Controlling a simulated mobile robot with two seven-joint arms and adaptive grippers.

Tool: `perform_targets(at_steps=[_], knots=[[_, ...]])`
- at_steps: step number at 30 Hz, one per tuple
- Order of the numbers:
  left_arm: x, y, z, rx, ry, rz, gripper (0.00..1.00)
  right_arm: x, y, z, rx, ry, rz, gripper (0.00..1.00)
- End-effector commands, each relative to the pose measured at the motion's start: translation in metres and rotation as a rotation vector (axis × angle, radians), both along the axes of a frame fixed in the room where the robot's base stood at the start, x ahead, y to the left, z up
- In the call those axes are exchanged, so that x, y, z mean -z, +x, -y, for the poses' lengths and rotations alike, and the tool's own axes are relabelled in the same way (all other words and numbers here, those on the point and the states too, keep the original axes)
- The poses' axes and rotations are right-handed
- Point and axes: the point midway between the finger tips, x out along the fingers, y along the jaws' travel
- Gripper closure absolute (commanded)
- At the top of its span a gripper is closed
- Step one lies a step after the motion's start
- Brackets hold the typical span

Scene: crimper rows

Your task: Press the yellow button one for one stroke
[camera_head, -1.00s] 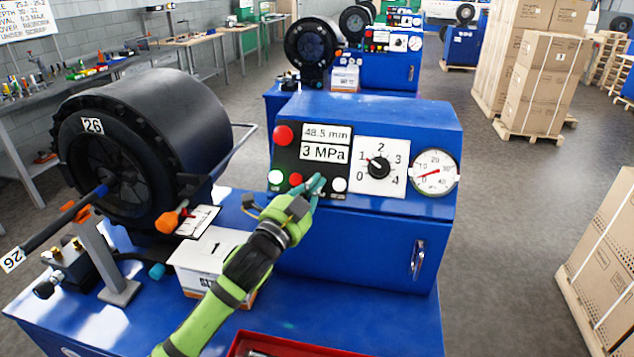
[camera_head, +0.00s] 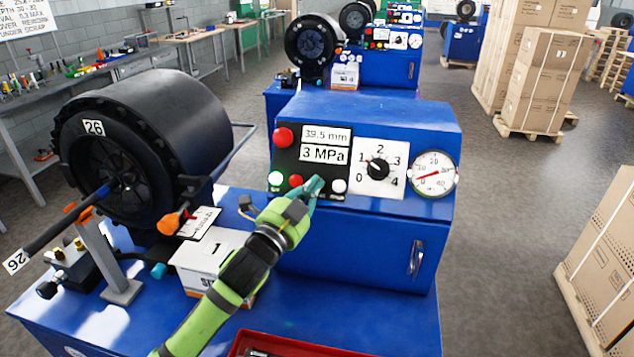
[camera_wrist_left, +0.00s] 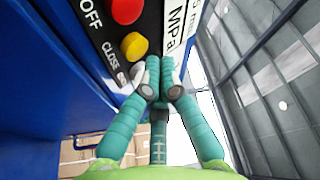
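The yellow button (camera_wrist_left: 134,45) shows in the left wrist view, between a red button (camera_wrist_left: 127,10) and a pale button partly behind my fingers. In the head view my left gripper (camera_head: 314,185) hides the spot between the red button (camera_head: 295,181) and the white button (camera_head: 338,186). My left gripper, also in the left wrist view (camera_wrist_left: 160,75), has its teal fingertips together, with nothing seen between them. They are at the blue cabinet's panel; I cannot tell whether they touch the yellow button. The displays read 39.5 mm and 3 MPa. My right gripper is not in view.
The black crimper head (camera_head: 150,140) labelled 26 stands left, with a dark rod (camera_head: 60,230) at its opening. A dial (camera_head: 378,168) and gauge (camera_head: 433,175) are right of the buttons.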

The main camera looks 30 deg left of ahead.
Motion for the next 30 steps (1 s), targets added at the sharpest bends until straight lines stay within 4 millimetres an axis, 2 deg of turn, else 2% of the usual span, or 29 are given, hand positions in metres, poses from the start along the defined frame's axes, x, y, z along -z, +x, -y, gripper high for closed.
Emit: perform_targets(at_steps=[15, 30], knots=[[-0.027, -0.037, 0.010, 0.000, 0.000, -0.001, 1.00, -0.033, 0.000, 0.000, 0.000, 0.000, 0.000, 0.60], [-0.027, -0.040, 0.010, 0.000, 0.000, 0.000, 1.00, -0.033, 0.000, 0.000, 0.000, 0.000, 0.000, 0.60]])
